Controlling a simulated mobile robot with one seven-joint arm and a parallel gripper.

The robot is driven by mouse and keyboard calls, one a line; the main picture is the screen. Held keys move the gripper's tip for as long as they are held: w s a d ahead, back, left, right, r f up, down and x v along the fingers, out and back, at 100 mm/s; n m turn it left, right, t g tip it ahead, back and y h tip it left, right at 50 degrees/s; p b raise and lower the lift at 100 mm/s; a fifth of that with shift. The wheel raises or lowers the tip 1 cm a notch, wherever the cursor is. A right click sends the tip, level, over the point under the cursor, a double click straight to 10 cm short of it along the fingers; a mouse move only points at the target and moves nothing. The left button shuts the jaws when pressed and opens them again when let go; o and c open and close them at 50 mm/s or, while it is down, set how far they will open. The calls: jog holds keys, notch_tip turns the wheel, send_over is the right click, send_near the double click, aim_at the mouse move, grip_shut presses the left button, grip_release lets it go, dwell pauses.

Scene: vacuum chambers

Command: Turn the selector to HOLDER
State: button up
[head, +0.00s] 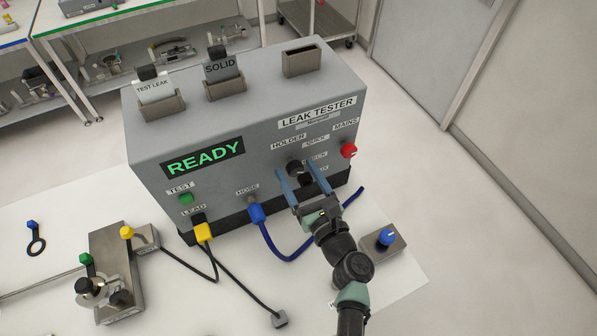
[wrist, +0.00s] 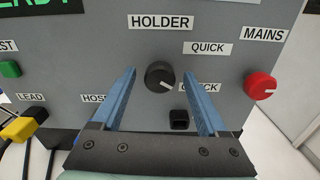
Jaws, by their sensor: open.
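The selector is a round black knob (wrist: 160,76) on the front of the grey leak tester (head: 225,125). Its white mark points to the lower right, toward a label partly hidden by my right finger. The HOLDER label (wrist: 160,22) is straight above the knob, and the QUICK label (wrist: 207,48) is at its upper right. My gripper (wrist: 159,73) is open, with one blue finger on each side of the knob and gaps visible between. In the head view my gripper (head: 298,168) reaches the panel and partly hides the knob.
A red MAINS knob (wrist: 261,86) is right of the selector, and a black square socket (wrist: 179,119) is below it. A blue hose (head: 290,258) loops beneath my gripper. A small box with a blue knob (head: 386,238) stands on the table at right.

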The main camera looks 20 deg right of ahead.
grip_shut()
dwell(0.3)
